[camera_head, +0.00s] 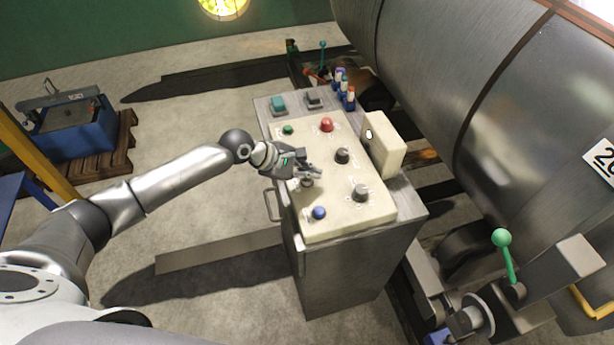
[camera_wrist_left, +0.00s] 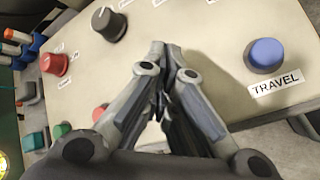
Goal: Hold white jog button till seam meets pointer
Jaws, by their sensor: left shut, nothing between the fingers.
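My left gripper (camera_head: 316,172) is shut and empty over the middle of the cream control panel (camera_head: 336,222). In the left wrist view its closed fingertips (camera_wrist_left: 166,50) point down at the panel, between a grey knob and the blue TRAVEL button (camera_wrist_left: 265,54). I cannot make out a white jog button; the fingers cover part of the panel. Whether the tips touch anything there is unclear. A dark brown seam line (camera_head: 500,78) runs along the big grey cylinder (camera_head: 425,70) at right. I cannot identify a pointer. My right gripper is not in view.
The panel carries a red button (camera_head: 327,125), a green button (camera_head: 288,129), black knobs (camera_head: 342,156) and a blue button (camera_head: 319,213). A cream box (camera_head: 384,145) stands at its right edge. A green-knobbed lever (camera_head: 502,238) is lower right. Floor left of the cabinet is open.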

